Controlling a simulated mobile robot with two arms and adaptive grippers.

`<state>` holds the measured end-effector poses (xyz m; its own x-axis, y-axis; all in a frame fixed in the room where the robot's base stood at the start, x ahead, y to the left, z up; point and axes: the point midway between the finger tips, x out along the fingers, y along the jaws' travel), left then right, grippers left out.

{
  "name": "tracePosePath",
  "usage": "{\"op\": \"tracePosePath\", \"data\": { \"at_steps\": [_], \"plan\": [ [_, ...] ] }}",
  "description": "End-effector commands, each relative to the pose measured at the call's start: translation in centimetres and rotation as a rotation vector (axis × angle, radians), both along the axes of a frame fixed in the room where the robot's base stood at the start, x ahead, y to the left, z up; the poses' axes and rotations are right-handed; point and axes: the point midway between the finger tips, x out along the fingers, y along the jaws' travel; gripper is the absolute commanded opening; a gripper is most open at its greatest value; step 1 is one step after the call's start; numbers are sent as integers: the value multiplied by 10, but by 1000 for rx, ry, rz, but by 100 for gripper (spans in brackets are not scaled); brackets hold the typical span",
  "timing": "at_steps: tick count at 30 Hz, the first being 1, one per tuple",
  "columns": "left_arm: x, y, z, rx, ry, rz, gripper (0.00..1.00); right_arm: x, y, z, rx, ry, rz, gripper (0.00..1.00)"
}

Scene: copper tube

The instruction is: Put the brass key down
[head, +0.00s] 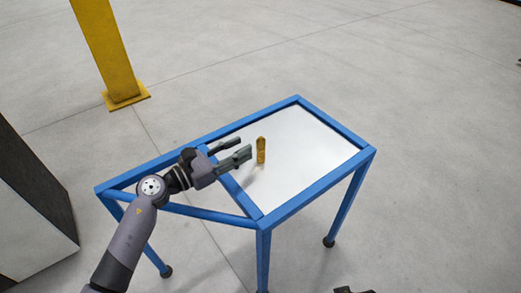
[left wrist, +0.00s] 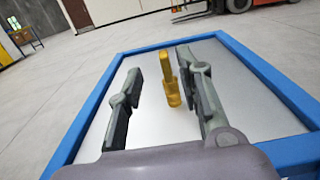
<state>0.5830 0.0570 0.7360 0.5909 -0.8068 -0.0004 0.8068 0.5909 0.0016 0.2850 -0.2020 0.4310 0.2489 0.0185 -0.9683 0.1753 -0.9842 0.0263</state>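The brass key (head: 261,150) is a small golden piece, upright over the pale top of the blue-framed table (head: 310,150). It looks as if it stands on the top, though its contact is hard to make out. My left gripper (head: 246,148) is open, its fingers spread, just left of the key in the head view. In the left wrist view the key (left wrist: 172,82) shows between the two fingers, closer to the right one, with a gap to the left one. A dark part at the bottom edge of the head view may be my right gripper; its fingers cannot be made out.
The table has raised blue rims and an open frame section at its left. A yellow post (head: 108,50) stands behind it, and a dark and white block (head: 30,215) is at the left. The table's right part is clear. An orange vehicle (left wrist: 238,4) is far off.

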Motion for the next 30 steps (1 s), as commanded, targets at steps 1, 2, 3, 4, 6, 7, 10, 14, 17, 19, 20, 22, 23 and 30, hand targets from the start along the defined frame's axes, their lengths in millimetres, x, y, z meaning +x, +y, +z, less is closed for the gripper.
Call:
{"op": "tracePosePath", "data": {
  "at_steps": [1, 2, 3, 4, 6, 7, 10, 14, 17, 19, 20, 22, 23, 30],
  "plan": [
    [5, -6, 1, -2, 0, 0, 33, 0, 0, -1, 0, 0, 0, 0],
    [7, -9, 0, -3, 0, 0, 33, 0, 0, -1, 0, 0, 0, 0],
    [8, -11, 0, -2, 1, 0, 33, 0, 0, -1, 0, 0, 0, 0],
    [9, -13, 0, -1, 0, 0, 33, 0, 0, -1, 0, 0, 0, 0],
    [11, -15, 0, -1, 1, 0, 33, 0, 0, -1, 0, 0, 0, 0],
    [12, -17, 0, -1, 0, 0, 33, 0, 0, -1, 0, 0, 0, 0],
    [17, -27, 1, -4, 1, 0, 33, 0, 0, -1, 1, -1, 0, 0],
    [27, -46, 1, -5, 0, -1, 33, -1, 1, -3, 2, 1, 0, 0],
    [35, -55, 0, -3, 0, 0, 33, -1, 1, -4, 1, 4, 0, 0],
    [37, -58, -1, -1, 2, 1, 33, -1, 1, -2, 1, 3, 0, 0],
    [38, -59, -1, -1, 2, 0, 33, 0, 1, -2, 2, 2, 0, 0],
    [38, -60, -1, -1, 2, 0, 33, 0, 1, 0, 2, 1, 0, 0],
    [38, -60, -1, -1, 2, 0, 33, 0, 1, 0, 2, 0, 0, 0],
    [38, -59, -1, -1, 1, 1, 25, 2, 1, 3, 2, -5, -1, 0]
  ]
}}
